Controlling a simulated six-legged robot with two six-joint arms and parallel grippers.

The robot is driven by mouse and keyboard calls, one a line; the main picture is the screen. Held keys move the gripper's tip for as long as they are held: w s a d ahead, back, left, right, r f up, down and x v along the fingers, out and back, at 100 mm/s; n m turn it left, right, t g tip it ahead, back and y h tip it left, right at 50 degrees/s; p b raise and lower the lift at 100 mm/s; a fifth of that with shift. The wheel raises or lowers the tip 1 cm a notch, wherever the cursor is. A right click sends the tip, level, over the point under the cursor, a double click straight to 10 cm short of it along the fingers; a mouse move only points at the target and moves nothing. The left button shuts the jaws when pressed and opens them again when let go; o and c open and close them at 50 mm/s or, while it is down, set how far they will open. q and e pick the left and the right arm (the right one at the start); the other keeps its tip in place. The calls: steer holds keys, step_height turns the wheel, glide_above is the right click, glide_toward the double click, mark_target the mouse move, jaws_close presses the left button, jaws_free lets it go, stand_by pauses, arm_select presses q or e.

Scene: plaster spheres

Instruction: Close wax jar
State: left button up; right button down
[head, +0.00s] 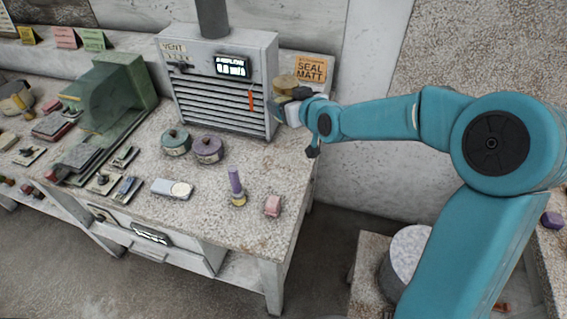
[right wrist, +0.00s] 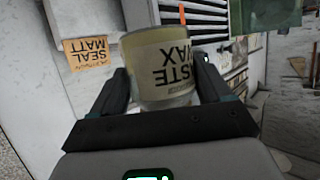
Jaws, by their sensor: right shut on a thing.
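The wax jar (head: 285,83) is in the air in front of the vent box's right edge, with an olive-gold top and pale body. My right gripper (head: 290,98) is shut on it. In the right wrist view the jar (right wrist: 160,65) sits between the two fingers, its pale label reading "STE WAX" upside down. I cannot tell whether a lid is on the jar. A round cream disc (head: 181,189) lies at the end of a pale block on the table; I cannot tell if it is a lid. My left gripper is not in view.
The vent box (head: 220,85) stands behind. The table's right front area is mostly clear.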

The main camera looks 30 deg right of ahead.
steer(key=shift+w, duration=0.25)
steer(key=shift+s, duration=0.2)
step_height(320, 180, down, 16)
steer(key=shift+w+f+p, duration=0.1)
steer(key=shift+w+p, duration=0.05)
steer(key=shift+p, duration=0.5)
step_height(320, 180, down, 4)
steer(key=shift+r, duration=0.15)
